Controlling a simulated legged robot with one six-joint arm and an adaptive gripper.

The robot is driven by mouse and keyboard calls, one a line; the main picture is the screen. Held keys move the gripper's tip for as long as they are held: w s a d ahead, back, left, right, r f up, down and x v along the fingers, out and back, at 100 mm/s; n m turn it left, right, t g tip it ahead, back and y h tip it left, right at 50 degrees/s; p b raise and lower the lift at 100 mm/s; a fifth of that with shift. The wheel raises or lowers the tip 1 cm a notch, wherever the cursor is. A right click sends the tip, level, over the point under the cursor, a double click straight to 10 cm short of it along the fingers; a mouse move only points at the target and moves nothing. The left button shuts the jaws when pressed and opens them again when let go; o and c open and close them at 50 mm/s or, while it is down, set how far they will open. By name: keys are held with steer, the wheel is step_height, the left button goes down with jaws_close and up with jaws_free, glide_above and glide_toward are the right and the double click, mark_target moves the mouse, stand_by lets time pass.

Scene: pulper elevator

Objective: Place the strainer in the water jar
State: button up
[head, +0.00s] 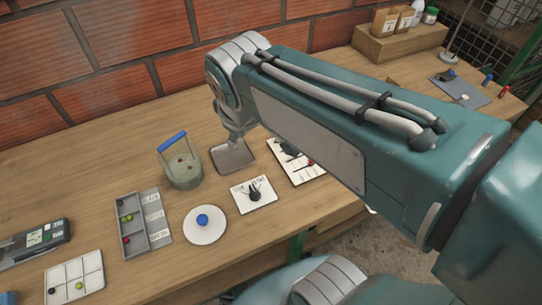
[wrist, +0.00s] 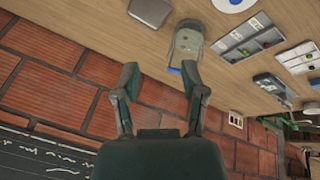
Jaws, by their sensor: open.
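The water jar (head: 184,177), a clear grey-green vessel, stands upright on the wooden table, with small reddish bits inside. A blue handle (head: 172,141) arches above its rim; I cannot tell whether it belongs to a strainer seated in the jar or to the jar itself. No separate strainer is clearly visible. In the wrist view the jar (wrist: 187,42) shows beyond the fingertips, with the blue handle (wrist: 174,70) near the right finger. My gripper (wrist: 160,75) is open and empty, apart from the jar. My arm hides the gripper in the head view.
Around the jar lie a grey square plate (head: 233,156), a round white plate with a blue knob (head: 203,230), a grey compartment tray (head: 158,241), a white card with a dark object (head: 266,203) and a dark device (head: 50,236). A brick wall (head: 130,60) stands behind.

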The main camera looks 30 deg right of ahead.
steer(key=s+d+f+m+t, duration=0.1)
steer(key=s+d+m, duration=0.1)
steer(key=s+m, duration=0.4)
steer(key=shift+s+d+f+m+y, duration=0.3)
steer(key=shift+s+f, duration=0.1)
steer(key=shift+s, duration=0.15)
steer(key=shift+d, duration=0.1)
